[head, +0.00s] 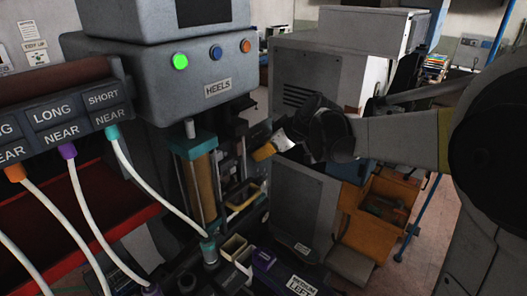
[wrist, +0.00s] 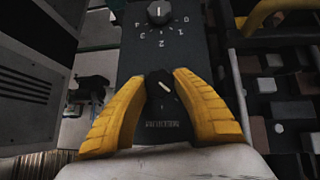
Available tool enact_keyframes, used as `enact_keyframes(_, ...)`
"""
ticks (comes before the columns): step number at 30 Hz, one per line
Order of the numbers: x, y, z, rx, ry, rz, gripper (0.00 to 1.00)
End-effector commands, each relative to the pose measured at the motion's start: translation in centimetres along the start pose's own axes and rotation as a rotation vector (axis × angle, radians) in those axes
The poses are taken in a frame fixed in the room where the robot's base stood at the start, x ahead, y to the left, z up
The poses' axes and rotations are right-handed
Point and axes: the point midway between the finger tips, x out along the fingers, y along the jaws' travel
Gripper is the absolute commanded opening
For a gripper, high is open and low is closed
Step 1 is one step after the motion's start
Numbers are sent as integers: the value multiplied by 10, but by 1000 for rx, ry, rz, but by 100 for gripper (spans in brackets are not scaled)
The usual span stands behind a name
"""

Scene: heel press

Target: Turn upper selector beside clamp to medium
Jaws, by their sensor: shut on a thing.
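My gripper (head: 265,151) has yellow fingers and reaches in from the right beside the grey press labelled HEELS (head: 190,75). In the wrist view, its fingers (wrist: 161,78) are shut on a dark round selector knob (wrist: 161,94), one finger on each side. The knob's white pointer line slants from upper left to lower right. The fingers hide the sides of the held knob and any marks there.
A teal-capped cylinder (head: 197,182) stands left of my gripper. Grey cabinets (head: 308,90) stand close behind and right of it. White hoses (head: 90,215) hang at the left from a labelled bar (head: 62,115). An orange cart (head: 385,210) is at the right.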

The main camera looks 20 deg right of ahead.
Motion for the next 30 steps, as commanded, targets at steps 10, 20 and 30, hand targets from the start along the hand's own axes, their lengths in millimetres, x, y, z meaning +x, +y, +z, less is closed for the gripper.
enact_keyframes(10, 2, 2, 2, 186, 0, -184, 3)
enact_keyframes(20, 3, 3, 3, 386, -1, -387, 3)
enact_keyframes(30, 2, 3, 3, 524, -2, -525, 3)
